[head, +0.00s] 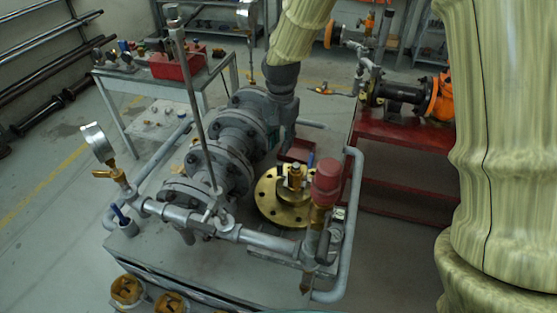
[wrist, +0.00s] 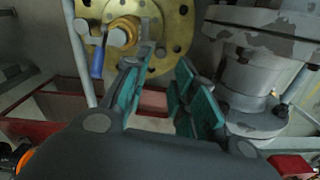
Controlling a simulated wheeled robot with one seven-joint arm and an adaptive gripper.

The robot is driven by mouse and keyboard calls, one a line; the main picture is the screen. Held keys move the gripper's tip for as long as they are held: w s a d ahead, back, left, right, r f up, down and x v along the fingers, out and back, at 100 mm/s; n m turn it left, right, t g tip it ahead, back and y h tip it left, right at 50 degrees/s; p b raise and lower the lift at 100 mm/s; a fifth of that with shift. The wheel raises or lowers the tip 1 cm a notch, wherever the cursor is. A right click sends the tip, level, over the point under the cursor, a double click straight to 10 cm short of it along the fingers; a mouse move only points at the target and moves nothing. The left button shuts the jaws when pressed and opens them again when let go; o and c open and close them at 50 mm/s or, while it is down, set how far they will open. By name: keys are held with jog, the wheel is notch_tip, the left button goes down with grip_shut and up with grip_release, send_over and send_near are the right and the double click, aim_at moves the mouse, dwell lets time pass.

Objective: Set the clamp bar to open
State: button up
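I cannot tell for sure which part is the clamp bar. A long grey bar (head: 191,90) stands tilted above the flanged grey pipework, its lower end at the front pipe. A round brass flange (head: 269,210) lies right of the grey valve body, with brass fittings and a blue handle (head: 311,159) at its far side; the blue handle also shows in the wrist view (wrist: 97,62). My gripper (wrist: 163,75) is open and empty, its teal pads apart, with the brass flange (wrist: 178,30) beyond the fingers. In the head view its fingertips cannot be made out clearly.
A pressure gauge (head: 97,142) is at the left and a red-capped fitting (head: 326,182) at the right front. A grey pipe loop (head: 350,200) bounds the right side. A red bench (head: 405,133) and a table with a red bin (head: 178,66) stand behind.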

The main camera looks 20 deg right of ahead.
aim_at(280, 163)
jog(key=f, duration=0.2)
jog(key=f+p, duration=0.1)
jog(key=f, duration=0.3)
jog(key=shift+s+a+f+p, duration=0.1)
jog(key=shift+s+f+p, duration=0.2)
jog(key=shift+f+p, duration=0.1)
jog(key=shift+w+f, duration=0.1)
jog(key=shift+f, duration=1.2)
grip_shut()
